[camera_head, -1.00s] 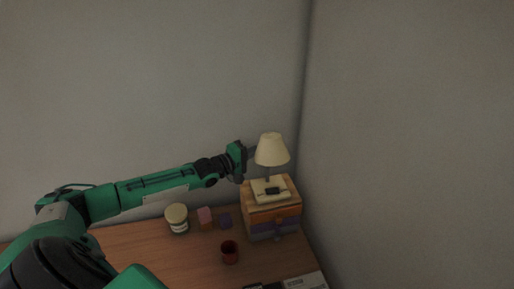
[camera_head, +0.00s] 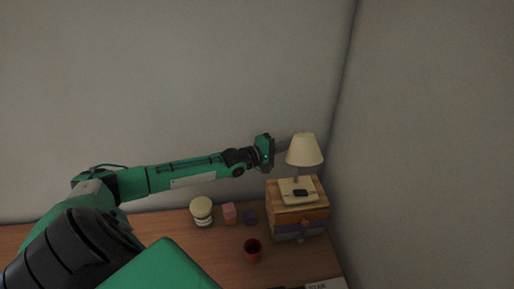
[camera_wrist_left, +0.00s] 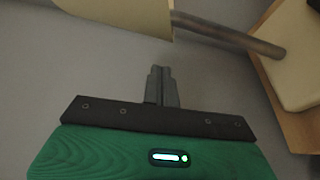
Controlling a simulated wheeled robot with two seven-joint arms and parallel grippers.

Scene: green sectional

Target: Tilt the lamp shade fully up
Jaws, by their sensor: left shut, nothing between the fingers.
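The lamp has a cream cone shade (camera_head: 305,150) on a thin grey stem (camera_head: 296,175) and a cream square base (camera_head: 287,195). The shade looks close to upright, opening downward. My left gripper (camera_head: 284,147) is just left of the shade, shut and empty. In the left wrist view its closed fingers (camera_wrist_left: 161,76) point toward the wall, below the shade's edge (camera_wrist_left: 120,14) in the picture. The stem (camera_wrist_left: 232,36) runs from the shade to the base (camera_wrist_left: 295,65) at the right. I cannot tell whether the fingers touch the shade. My right gripper is not in view.
The lamp stands on a small wooden drawer box (camera_head: 316,213) in the desk's back right corner, near the walls.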

